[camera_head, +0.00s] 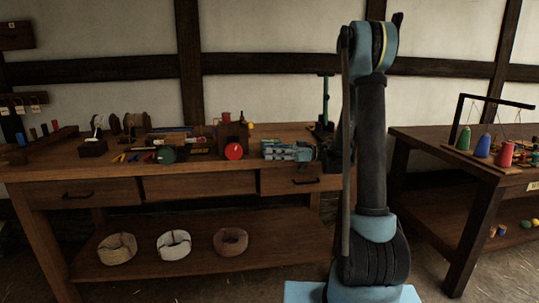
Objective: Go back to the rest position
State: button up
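My arm stands upright right of the middle in the head view, in front of the workbench (230,186). My gripper (267,149) shows small at the bench's right part, left of my arm, pointing left. It is level with the bench top in the picture; I cannot tell how far above or in front of it. Its fingers are too small and dark to tell whether they are open or shut. I see nothing clearly held in it.
A red-faced item (234,151) and a green round item (166,155) are on the bench left of my gripper. A green stand (326,100) rises behind it. Rope coils (174,245) lie on the lower shelf. A second table (430,146) with colored cones (483,146) stands right.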

jog(key=s+d+f+m+t+h, duration=0.2)
jog(key=s+d+f+m+h, duration=0.2)
jog(key=s+d+m+h, duration=0.2)
jog(key=s+d+f+m+t+h, duration=0.2)
jog(key=s+d+f+m+h, duration=0.3)
jog(key=s+d, duration=0.6)
jog(key=s+d+f+m+t+h, duration=0.2)
jog(key=s+d+f+m+h, duration=0.2)
jog(key=s+d+m+h, duration=0.3)
jog(key=s+d+m, duration=0.2)
jog(key=s, duration=0.1)
jog(key=shift+d+f, duration=0.25)
jog(key=shift+f, duration=0.15)
jog(key=shift+w+f, duration=0.2)
jog(key=shift+w, duration=0.25)
